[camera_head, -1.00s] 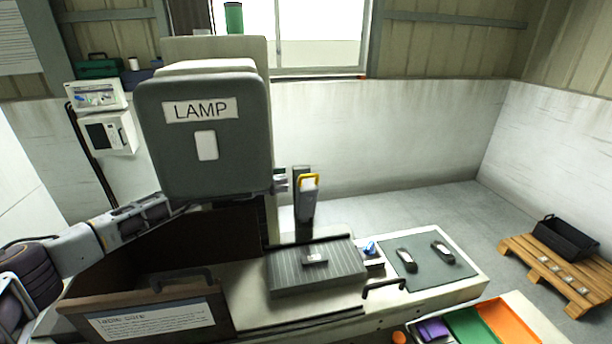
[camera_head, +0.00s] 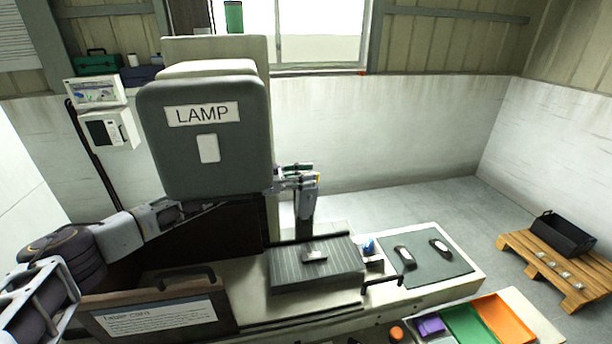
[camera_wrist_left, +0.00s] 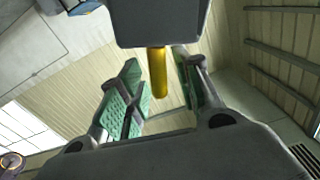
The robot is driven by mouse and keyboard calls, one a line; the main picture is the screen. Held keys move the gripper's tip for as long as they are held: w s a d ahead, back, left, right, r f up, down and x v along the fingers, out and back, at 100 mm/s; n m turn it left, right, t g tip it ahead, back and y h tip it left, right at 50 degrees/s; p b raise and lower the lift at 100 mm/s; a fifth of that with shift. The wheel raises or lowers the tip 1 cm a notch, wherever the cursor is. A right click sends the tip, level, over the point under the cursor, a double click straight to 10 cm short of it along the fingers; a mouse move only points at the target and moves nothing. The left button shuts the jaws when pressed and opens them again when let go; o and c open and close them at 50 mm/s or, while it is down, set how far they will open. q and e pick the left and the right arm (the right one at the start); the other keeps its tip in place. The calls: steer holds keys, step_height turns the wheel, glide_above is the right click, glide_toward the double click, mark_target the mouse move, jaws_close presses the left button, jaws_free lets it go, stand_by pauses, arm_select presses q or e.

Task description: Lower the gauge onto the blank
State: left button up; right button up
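The gauge (camera_head: 308,207) is a dark upright piece with a yellow handle, standing behind the ribbed plate. My left gripper (camera_head: 305,177) comes from behind the lamp housing and is at the gauge's top, covering most of the handle. In the left wrist view, the green-padded fingers of my left gripper (camera_wrist_left: 160,95) are apart, with a yellow bar (camera_wrist_left: 158,73) between them. I see a gap on both sides of the bar. What looks like the blank (camera_head: 314,255) is a small metal piece on the ribbed dark plate (camera_head: 290,274). My right gripper is not in view.
The grey lamp housing (camera_head: 203,140) hides part of my left arm. Right of the plate are a small blue item (camera_head: 369,246) and a green-grey mat (camera_head: 425,262) with two small pieces. Coloured trays (camera_head: 470,326) stand in front. A black bin (camera_head: 562,235) sits on a pallet.

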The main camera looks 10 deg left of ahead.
arm_select(q)
jaws_close()
steer(key=shift+s+d+f, duration=0.1)
steer(key=shift+f, duration=0.05)
stand_by(0.4)
